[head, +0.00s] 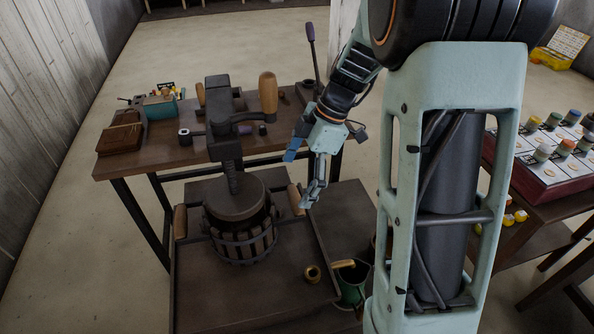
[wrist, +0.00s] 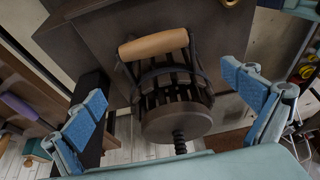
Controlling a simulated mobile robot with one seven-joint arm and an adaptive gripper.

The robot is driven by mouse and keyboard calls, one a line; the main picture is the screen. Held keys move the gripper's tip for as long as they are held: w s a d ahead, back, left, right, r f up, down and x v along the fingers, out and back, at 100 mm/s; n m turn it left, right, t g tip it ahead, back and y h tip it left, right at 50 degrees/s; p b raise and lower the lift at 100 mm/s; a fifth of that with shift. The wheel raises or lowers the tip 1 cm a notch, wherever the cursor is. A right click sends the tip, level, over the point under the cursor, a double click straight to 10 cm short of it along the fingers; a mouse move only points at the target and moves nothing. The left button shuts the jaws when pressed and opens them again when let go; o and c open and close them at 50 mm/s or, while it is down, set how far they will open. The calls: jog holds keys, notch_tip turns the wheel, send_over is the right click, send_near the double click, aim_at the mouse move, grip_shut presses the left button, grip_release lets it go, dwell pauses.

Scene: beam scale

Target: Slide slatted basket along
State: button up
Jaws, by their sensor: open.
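The slatted basket (head: 243,247) is a round tub of dark wooden slats with metal bands. It stands under the press screw (head: 232,180), with a round dark plate (head: 236,202) at its top. It has a wooden handle on its left (head: 180,222) and one on its right (head: 295,199). My gripper (head: 303,176) is open and empty, above and near the right handle. In the wrist view the basket (wrist: 176,84) and one wooden handle (wrist: 153,45) lie between my spread fingers (wrist: 165,88), apart from them as far as I can tell.
The basket stands on a dark low platform (head: 200,300). The press frame (head: 222,120) rises over the basket. A table (head: 150,155) stands behind.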

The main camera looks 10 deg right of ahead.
jog(key=x, duration=0.9)
jog(key=c, duration=2)
jog(key=shift+w+r, duration=0.1)
jog(key=shift+r, duration=0.05)
jog(key=shift+c, duration=0.8)
jog(key=shift+s+d+f+b, duration=0.15)
jog(key=shift+s+b, duration=0.75)
jog(key=shift+s, duration=1.15)
jog(key=shift+s+d+f+b, duration=0.1)
jog(key=shift+s+b, duration=0.8)
jog(key=shift+s, duration=1.1)
jog(key=shift+s+d+r+b, duration=0.1)
jog(key=shift+s+b, duration=0.5)
jog(key=shift+s, duration=1.3)
jog(key=shift+s+d+b, duration=0.1)
jog(key=shift+s+b, duration=0.45)
jog(key=shift+s, duration=1.35)
